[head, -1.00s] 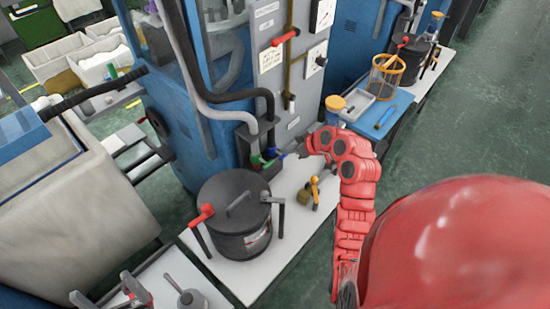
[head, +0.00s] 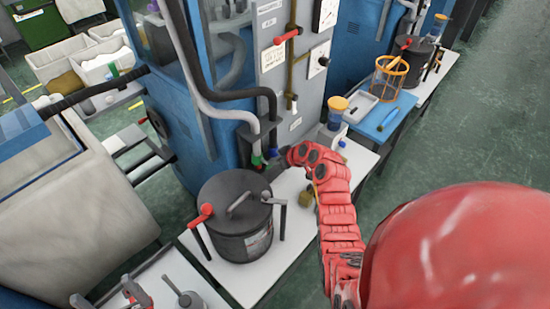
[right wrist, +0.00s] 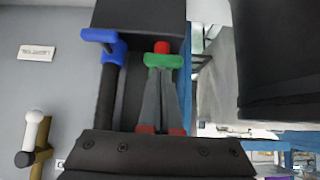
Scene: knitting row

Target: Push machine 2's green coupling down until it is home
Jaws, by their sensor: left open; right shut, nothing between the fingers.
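Machine 2's green coupling (head: 257,160) shows as a small green spot at the lower end of a grey hose, behind the black pot. In the right wrist view the green coupling (right wrist: 163,61) sits near a dark block (right wrist: 130,17), with a red piece (right wrist: 162,47) visible between them. My right gripper (right wrist: 161,70) is shut and empty, its fingertips right at the green coupling; I cannot tell whether they touch. In the head view my right gripper (head: 268,174) is low beside the couplings, partly hidden.
A blue coupling (right wrist: 105,42) on a black hose is close beside the green one; it also shows in the head view (head: 272,153). The black pot (head: 236,215) with a red clamp stands close in front. A blue tray (head: 385,118) lies further right.

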